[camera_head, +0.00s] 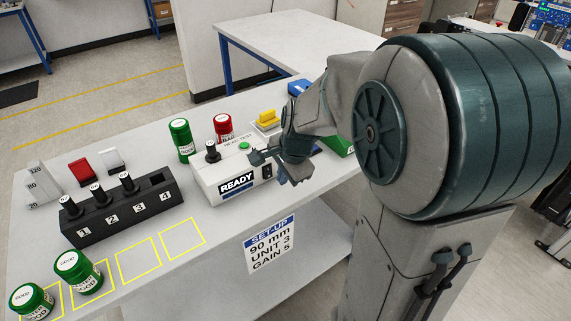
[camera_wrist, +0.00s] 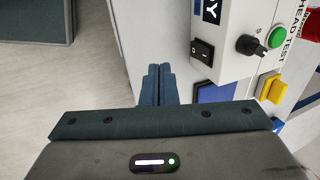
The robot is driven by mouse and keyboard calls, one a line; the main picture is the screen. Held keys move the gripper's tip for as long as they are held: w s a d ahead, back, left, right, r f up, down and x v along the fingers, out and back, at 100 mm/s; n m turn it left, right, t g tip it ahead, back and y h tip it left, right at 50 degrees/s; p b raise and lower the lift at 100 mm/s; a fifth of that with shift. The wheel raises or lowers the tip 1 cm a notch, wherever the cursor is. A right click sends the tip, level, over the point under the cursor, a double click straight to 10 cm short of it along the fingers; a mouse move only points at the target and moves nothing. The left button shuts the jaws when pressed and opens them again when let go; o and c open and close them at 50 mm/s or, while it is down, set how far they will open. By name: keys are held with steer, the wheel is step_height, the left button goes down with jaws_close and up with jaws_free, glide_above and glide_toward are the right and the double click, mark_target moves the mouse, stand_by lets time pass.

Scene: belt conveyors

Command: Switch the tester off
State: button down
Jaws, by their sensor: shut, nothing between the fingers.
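The tester (camera_head: 212,178) is a white box on the table, its display reading READY. A black rocker switch (camera_wrist: 202,52) is on its front face in the wrist view, beside the display; it also shows in the head view (camera_head: 267,172), close to my gripper. I cannot tell surely which side of the rocker is pressed. A black knob (camera_wrist: 250,45) and a green button (camera_wrist: 278,37) are on the top. My gripper (camera_wrist: 158,72) is shut and empty. In the wrist view its fingertips are left of and below the switch, with a visible gap in the picture.
A black rack (camera_head: 120,215) with several numbered slots stands left of the tester. A set-up sign (camera_head: 270,243) hangs on the table's front edge.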

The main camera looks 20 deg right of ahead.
mark_target(268, 172)
steer(key=x, duration=0.3)
steer(key=shift+f, duration=0.4)
steer(key=shift+w+a+r, duration=0.1)
steer(key=shift+w+a, duration=0.05)
steer(key=shift+w, duration=0.45)
steer(key=shift+w+a, duration=0.2)
steer(key=shift+w, duration=0.4)
steer(key=shift+w+a+p, duration=0.25)
steer(key=shift+w+p, duration=0.1)
steer(key=shift+w, duration=0.4)
